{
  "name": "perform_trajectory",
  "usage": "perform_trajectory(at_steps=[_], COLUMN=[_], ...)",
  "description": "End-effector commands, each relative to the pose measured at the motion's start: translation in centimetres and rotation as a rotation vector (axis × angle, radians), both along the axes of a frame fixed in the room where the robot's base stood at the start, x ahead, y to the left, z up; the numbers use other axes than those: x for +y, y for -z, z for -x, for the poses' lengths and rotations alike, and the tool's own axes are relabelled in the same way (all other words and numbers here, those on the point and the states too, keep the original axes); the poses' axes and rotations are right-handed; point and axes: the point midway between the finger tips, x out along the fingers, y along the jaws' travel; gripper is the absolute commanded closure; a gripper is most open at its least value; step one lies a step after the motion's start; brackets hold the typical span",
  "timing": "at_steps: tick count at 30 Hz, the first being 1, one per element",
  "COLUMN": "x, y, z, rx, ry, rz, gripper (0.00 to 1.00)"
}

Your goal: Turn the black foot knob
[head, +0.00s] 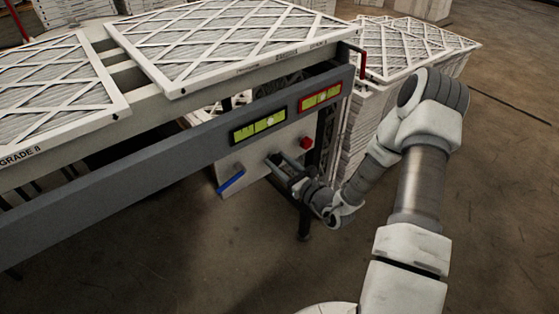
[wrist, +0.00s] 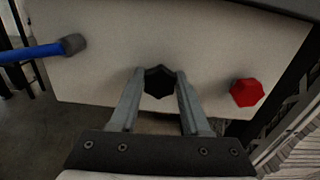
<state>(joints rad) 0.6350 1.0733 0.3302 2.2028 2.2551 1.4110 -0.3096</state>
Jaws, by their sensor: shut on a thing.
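The black knob (wrist: 159,82) sits on a pale panel, seen in the middle of the wrist view. My gripper (wrist: 160,88) is shut on it, with one finger on each side of the knob. In the head view my gripper (head: 275,160) reaches the pale panel below the conveyor's grey side rail.
A red knob (wrist: 247,92) is right of the black knob and a blue-handled lever (wrist: 40,50) is to its left. The grey rail (head: 150,155) with two green displays runs above. Stacked filters (head: 365,125) stand behind my arm. Open floor lies in front.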

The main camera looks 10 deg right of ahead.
Motion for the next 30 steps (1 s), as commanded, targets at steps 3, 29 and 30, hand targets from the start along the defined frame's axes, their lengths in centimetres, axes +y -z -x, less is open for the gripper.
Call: perform_trajectory(at_steps=[3,29,30], x=[0.13,0.39,0.39], y=[0.04,0.53,0.55], z=[0.06,0.22,0.23], rx=[-0.049,-0.397,-0.409], ry=[-0.002,-0.001,-0.001], rz=[0.101,0.820,0.847], gripper=[1.00,1.00,1.00])
